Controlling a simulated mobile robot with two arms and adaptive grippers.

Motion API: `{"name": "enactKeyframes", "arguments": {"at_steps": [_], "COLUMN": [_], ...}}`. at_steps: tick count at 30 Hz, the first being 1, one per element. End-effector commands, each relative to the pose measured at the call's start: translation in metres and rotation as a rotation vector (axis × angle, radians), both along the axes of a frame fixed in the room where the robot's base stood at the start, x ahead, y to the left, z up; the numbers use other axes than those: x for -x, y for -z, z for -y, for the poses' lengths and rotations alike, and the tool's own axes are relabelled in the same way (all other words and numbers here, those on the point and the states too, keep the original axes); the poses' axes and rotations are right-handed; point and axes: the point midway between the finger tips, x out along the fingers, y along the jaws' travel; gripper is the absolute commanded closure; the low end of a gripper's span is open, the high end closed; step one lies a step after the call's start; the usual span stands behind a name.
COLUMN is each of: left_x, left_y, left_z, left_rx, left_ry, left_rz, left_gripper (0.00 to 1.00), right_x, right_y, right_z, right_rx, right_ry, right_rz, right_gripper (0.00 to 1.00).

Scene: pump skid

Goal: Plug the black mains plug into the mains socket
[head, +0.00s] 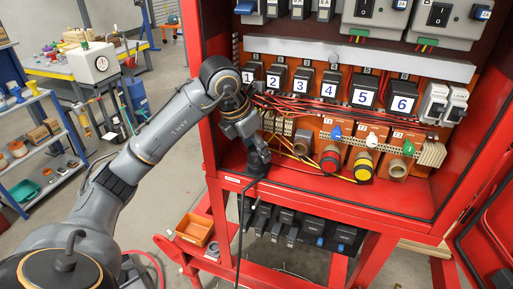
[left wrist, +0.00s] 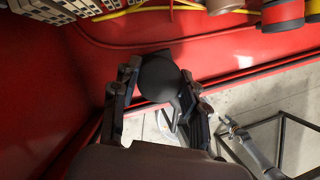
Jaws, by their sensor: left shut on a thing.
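My left gripper (head: 258,168) is at the lower left of the open red cabinet, just above its floor edge. In the left wrist view its two fingers (left wrist: 158,104) are closed on the sides of a rounded black plug (left wrist: 158,78). A black cable (head: 240,222) hangs from the gripper down past the cabinet's front edge. The plug's pins are hidden. I cannot make out the mains socket; the gripper and plug cover part of the cabinet behind them. My right gripper is not in view.
Numbered black blocks (head: 301,80) line the cabinet above the gripper. Yellow and red wires run close by. An orange bin (head: 194,229) sits below left. The cabinet's left wall is close.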

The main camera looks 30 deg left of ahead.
Motion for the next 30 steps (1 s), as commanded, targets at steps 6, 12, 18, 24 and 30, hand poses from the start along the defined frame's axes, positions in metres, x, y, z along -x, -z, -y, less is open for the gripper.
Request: {"name": "enactKeyframes", "arguments": {"at_steps": [6, 12, 18, 24, 30], "left_x": [0.001, 0.0, 0.0, 0.002, 0.013], "left_y": [0.003, 0.003, 0.003, -0.001, -0.031], "left_z": [0.0, 0.0, 0.0, 0.0, -0.004], "left_rx": [0.0, 0.0, 0.0, 0.0, -0.002], "left_ry": [0.0, 0.0, 0.0, 0.0, 0.0], "left_rz": [-0.004, -0.004, -0.003, -0.002, 0.004], "left_gripper": [0.94, 0.32, 0.3, 0.3, 0.3], "right_x": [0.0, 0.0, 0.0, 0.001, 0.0], "right_y": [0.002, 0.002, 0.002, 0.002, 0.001], "right_z": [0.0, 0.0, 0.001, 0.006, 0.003], "right_rx": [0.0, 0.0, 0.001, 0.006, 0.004], "right_ry": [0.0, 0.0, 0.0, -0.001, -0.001], "right_rz": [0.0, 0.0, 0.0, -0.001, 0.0], "right_gripper": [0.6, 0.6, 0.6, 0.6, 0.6]}}
